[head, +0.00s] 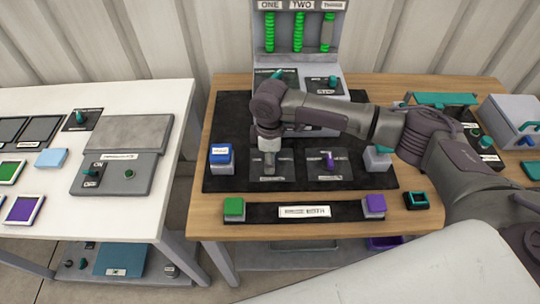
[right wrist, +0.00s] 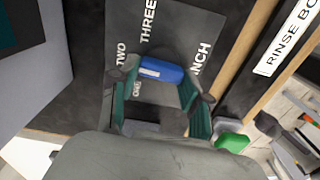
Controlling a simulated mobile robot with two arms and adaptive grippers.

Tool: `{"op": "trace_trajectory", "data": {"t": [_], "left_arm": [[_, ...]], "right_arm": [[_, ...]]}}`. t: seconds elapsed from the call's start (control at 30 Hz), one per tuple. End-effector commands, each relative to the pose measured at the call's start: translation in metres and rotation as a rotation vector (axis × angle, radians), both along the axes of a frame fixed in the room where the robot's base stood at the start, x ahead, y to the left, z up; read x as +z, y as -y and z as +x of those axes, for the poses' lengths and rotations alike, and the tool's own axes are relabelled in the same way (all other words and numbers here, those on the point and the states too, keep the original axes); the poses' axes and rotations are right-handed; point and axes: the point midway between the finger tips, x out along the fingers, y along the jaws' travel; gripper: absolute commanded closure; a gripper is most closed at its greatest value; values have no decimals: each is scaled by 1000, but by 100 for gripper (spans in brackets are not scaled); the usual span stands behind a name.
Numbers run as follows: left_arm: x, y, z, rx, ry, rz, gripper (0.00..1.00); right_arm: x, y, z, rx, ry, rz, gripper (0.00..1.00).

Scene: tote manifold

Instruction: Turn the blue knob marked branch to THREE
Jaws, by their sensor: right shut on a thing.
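My right gripper (head: 268,163) points down over the dark branch panel (head: 285,175) on the wooden table. In the right wrist view its fingers (right wrist: 158,82) are shut on the blue knob (right wrist: 162,70), one at each end. The knob has a white mark on it. The panel shows the words TWO, THREE and part of BRANCH; the ONE label is partly covered beside the knob. Which word the knob points at I cannot tell. In the head view the gripper hides the knob. My left gripper is not in view.
A purple knob (head: 328,159) sits on a panel just right of the gripper. A blue-topped block (head: 221,157) stands close on the left. Behind, a grey stand (head: 325,60) carries columns marked ONE, TWO and THREE. A green button (head: 234,207) is at the front.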

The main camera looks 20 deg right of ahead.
Motion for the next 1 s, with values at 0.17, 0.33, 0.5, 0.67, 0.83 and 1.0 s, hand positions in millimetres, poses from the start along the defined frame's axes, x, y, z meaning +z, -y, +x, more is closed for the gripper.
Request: {"op": "trace_trajectory", "data": {"t": [0.17,0.33,0.5,0.67,0.83,1.0], "left_arm": [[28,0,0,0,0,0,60],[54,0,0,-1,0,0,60],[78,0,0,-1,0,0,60],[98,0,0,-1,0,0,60],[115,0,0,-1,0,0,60],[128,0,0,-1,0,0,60]], "right_arm": [[6,0,-1,-111,-5,2,87],[7,0,0,-259,-5,2,87],[7,0,0,-423,-6,1,87],[6,1,1,-573,-5,2,87],[5,1,2,-719,-5,1,87],[4,2,3,-840,-2,2,87]]}}
